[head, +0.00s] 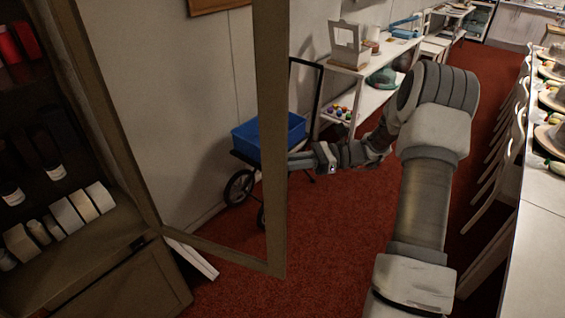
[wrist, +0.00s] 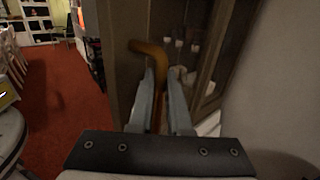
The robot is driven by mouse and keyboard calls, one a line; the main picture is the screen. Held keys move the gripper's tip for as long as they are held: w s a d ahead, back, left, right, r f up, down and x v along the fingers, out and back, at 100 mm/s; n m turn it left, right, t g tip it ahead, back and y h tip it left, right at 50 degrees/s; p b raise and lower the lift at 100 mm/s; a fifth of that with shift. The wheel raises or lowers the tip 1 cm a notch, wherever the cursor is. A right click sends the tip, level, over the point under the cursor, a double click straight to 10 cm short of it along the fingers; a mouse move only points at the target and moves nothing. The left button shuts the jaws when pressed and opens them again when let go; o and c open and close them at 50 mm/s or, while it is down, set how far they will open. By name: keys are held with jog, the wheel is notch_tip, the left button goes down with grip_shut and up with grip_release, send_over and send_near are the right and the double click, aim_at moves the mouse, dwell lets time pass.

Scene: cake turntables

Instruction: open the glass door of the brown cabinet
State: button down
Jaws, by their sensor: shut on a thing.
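The brown cabinet (head: 105,275) stands at the left in the head view, its shelves exposed. Its glass door (head: 272,200) stands swung out from the cabinet; the wall and cart show through the pane. In the wrist view the door frame (wrist: 128,60) is just ahead of my gripper. A brown-orange bent handle (wrist: 150,48) runs down between the two fingers. My gripper (wrist: 162,85) is shut on this handle. In the head view my gripper (head: 295,161) is at the door's outer edge, its fingertips and the handle hidden behind the frame.
A cart with a blue bin (head: 285,132) stands behind the door by the wall. A white shelf unit (head: 350,95) is farther back. A long white table (head: 535,235) with chairs lines the right. Red carpet (head: 325,245) is clear between.

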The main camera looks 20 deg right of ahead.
jog(key=c, duration=0.9)
grip_release()
jog(key=shift+o, duration=0.2)
jog(key=shift+d, duration=0.1)
jog(key=s+d+b, duration=0.1)
jog(key=d+b, duration=0.1)
jog(key=d, duration=1.5)
jog(key=shift+s, duration=0.1)
